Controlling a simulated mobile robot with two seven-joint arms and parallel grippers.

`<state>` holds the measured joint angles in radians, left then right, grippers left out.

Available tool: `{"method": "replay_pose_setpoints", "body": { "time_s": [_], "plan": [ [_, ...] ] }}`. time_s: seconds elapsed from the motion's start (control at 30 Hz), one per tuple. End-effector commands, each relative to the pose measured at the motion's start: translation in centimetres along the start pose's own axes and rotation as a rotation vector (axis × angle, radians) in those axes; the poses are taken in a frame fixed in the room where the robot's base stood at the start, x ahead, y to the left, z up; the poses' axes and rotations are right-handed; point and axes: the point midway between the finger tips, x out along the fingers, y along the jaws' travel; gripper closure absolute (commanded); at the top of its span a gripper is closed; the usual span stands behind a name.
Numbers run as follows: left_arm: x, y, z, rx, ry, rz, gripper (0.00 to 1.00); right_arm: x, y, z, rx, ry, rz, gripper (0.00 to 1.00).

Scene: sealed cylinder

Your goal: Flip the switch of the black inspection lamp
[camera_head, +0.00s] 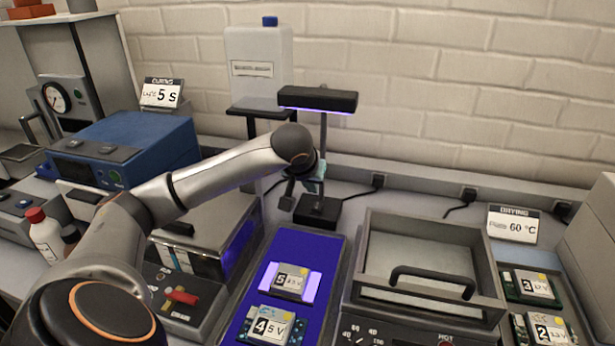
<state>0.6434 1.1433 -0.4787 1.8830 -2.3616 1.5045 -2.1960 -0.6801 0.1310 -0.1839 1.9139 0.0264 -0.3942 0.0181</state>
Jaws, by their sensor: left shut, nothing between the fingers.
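The black inspection lamp has a wide head (318,98) on a thin upright pole. Its square base (318,213) stands on the bench behind a blue tray. A violet glow shows along the underside of the head. My left arm reaches in from the left, and its wrist covers part of the pole. My left gripper (300,190) is shut and empty, low beside the pole and close above the base. I cannot tell whether it touches the lamp. The switch is not clearly visible. My right gripper is not in view.
The blue tray (325,255) holds boards marked 5 V (290,280) and 4 V (270,325). A grey drying box with a black handle (433,280) stands to the right. A blue machine (130,145) stands at left.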

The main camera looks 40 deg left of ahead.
Motion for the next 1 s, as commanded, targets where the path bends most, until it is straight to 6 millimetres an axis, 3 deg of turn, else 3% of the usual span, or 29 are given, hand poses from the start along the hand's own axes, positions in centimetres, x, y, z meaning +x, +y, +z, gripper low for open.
{"method": "replay_pose_setpoints", "body": {
  "time_s": [0.33, 0.8, 1.0],
  "plan": [
    [2.6, 0.0, 2.6, 0.001, -0.001, 0.001, 1.00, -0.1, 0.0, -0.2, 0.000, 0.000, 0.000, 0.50],
    [2.8, -0.1, 2.8, 0.001, 0.000, 0.000, 1.00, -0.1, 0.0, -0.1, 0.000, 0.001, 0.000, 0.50],
    [3.5, -1.0, 2.7, 0.003, -0.001, -0.002, 1.00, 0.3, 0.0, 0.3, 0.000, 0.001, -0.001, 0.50]
  ]
}}
